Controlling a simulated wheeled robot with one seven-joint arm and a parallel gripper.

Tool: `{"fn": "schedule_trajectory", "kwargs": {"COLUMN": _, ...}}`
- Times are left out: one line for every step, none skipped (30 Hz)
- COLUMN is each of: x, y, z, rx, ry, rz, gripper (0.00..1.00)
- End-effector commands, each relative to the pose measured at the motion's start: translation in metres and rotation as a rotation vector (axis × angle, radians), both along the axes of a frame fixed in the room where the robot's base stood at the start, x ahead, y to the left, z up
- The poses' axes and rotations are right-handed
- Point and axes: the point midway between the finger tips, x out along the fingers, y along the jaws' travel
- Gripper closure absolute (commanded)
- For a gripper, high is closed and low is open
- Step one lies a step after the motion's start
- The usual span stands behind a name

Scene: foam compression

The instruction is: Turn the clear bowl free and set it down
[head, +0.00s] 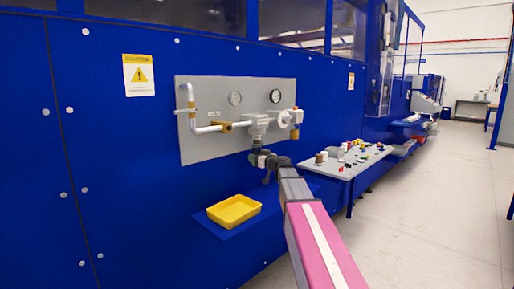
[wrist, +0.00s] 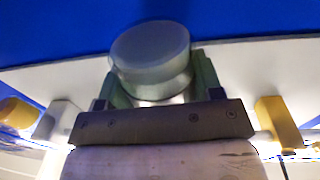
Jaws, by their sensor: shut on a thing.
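The clear bowl (wrist: 152,52) shows in the wrist view as a greyish, see-through round cup between the two greenish fingers of my gripper (wrist: 158,82). The fingers are shut on its sides. In the head view my gripper (head: 268,163) is just below the grey-white pipe unit (head: 258,124) on the wall panel. There the bowl is hidden by the gripper and arm. I cannot tell whether the bowl is still joined to the unit.
A light grey panel (head: 205,150) carries pipes, brass-coloured fittings and two gauges. A yellow tray (head: 234,210) sits on a blue shelf (head: 222,234) below. A table (head: 343,172) with several small parts stands to the right. The floor further right is clear.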

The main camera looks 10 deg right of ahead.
Motion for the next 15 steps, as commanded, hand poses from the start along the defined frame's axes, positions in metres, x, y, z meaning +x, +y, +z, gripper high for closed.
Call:
{"fn": "schedule_trajectory", "kwargs": {"x": 0.000, "y": 0.000, "z": -0.002, "rx": 0.001, "ry": 0.001, "rz": 0.000, "gripper": 0.83}}
{"fn": "schedule_trajectory", "kwargs": {"x": 0.000, "y": 0.000, "z": -0.004, "rx": 0.001, "ry": 0.001, "rz": 0.000, "gripper": 0.83}}
{"fn": "schedule_trajectory", "kwargs": {"x": 0.000, "y": 0.000, "z": -0.005, "rx": 0.001, "ry": 0.001, "rz": 0.000, "gripper": 0.83}}
{"fn": "schedule_trajectory", "kwargs": {"x": 0.000, "y": 0.000, "z": -0.007, "rx": 0.001, "ry": 0.001, "rz": 0.000, "gripper": 0.83}}
{"fn": "schedule_trajectory", "kwargs": {"x": 0.000, "y": 0.000, "z": -0.008, "rx": 0.001, "ry": 0.001, "rz": 0.000, "gripper": 0.83}}
{"fn": "schedule_trajectory", "kwargs": {"x": 0.000, "y": 0.000, "z": -0.009, "rx": 0.002, "ry": 0.001, "rz": 0.000, "gripper": 0.83}}
{"fn": "schedule_trajectory", "kwargs": {"x": 0.000, "y": 0.000, "z": -0.011, "rx": 0.002, "ry": 0.000, "rz": 0.000, "gripper": 0.83}}
{"fn": "schedule_trajectory", "kwargs": {"x": 0.000, "y": 0.000, "z": -0.012, "rx": 0.002, "ry": 0.000, "rz": 0.000, "gripper": 0.83}}
{"fn": "schedule_trajectory", "kwargs": {"x": 0.000, "y": 0.000, "z": -0.013, "rx": 0.001, "ry": 0.000, "rz": 0.000, "gripper": 0.83}}
{"fn": "schedule_trajectory", "kwargs": {"x": 0.000, "y": 0.000, "z": -0.015, "rx": 0.001, "ry": 0.000, "rz": 0.000, "gripper": 0.83}}
{"fn": "schedule_trajectory", "kwargs": {"x": 0.000, "y": 0.000, "z": -0.016, "rx": 0.001, "ry": 0.000, "rz": 0.000, "gripper": 0.83}}
{"fn": "schedule_trajectory", "kwargs": {"x": 0.000, "y": 0.000, "z": -0.018, "rx": 0.000, "ry": 0.000, "rz": 0.000, "gripper": 0.83}}
{"fn": "schedule_trajectory", "kwargs": {"x": 0.000, "y": 0.000, "z": -0.019, "rx": 0.001, "ry": 0.001, "rz": 0.000, "gripper": 0.83}}
{"fn": "schedule_trajectory", "kwargs": {"x": 0.000, "y": 0.000, "z": -0.020, "rx": 0.001, "ry": 0.001, "rz": 0.000, "gripper": 0.83}}
{"fn": "schedule_trajectory", "kwargs": {"x": 0.000, "y": 0.000, "z": -0.022, "rx": 0.001, "ry": 0.001, "rz": 0.000, "gripper": 0.83}}
